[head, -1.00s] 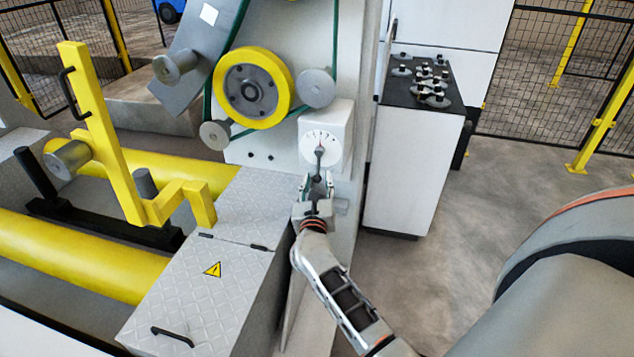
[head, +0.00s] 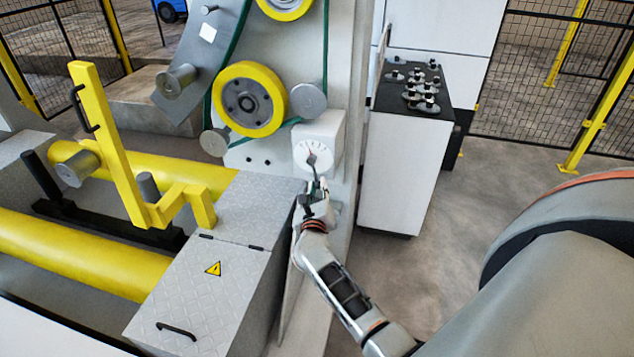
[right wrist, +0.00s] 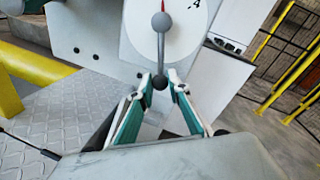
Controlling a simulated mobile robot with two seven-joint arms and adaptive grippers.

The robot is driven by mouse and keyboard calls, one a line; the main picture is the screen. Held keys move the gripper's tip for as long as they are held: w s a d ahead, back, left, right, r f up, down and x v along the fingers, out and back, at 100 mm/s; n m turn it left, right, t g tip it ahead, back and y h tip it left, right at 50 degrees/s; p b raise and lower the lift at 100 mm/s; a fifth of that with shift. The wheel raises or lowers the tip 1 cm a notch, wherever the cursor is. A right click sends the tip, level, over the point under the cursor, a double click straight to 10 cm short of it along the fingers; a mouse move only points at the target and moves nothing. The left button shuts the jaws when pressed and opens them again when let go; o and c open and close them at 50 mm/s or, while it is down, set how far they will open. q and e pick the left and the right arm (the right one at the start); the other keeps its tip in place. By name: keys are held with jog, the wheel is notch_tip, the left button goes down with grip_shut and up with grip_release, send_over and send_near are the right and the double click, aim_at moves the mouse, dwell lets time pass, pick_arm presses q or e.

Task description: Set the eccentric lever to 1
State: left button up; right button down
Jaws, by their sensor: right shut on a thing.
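The eccentric lever (right wrist: 160,52) is a grey arm with a round dark knob at its lower end, pivoted on a white dial (head: 305,158). My right gripper (head: 317,188) is at the lever's lower end, below the dial. In the right wrist view its teal fingers (right wrist: 160,84) are on both sides of the knob, shut on it. The lever hangs down, leaning slightly right in the head view. My left gripper is not in view.
Yellow-rimmed wheels (head: 249,100) and grey rollers with a green belt are above and left of the dial. A tread-plate box (head: 205,290) stands to the left. A white cabinet (head: 405,175) with small parts on its dark top stands to the right, with open floor beyond.

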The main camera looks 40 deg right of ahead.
jog(key=shift+s+d+r+n+p, duration=0.15)
jog(key=shift+s+d+n+p, duration=0.1)
jog(key=shift+n+p, duration=0.2)
jog(key=c, duration=1.9)
grip_release()
jog(key=shift+a, duration=0.1)
jog(key=shift+s, duration=0.1)
jog(key=v, duration=1.1)
jog(key=shift+s+a+r, duration=0.2)
jog(key=shift+s+a, duration=0.1)
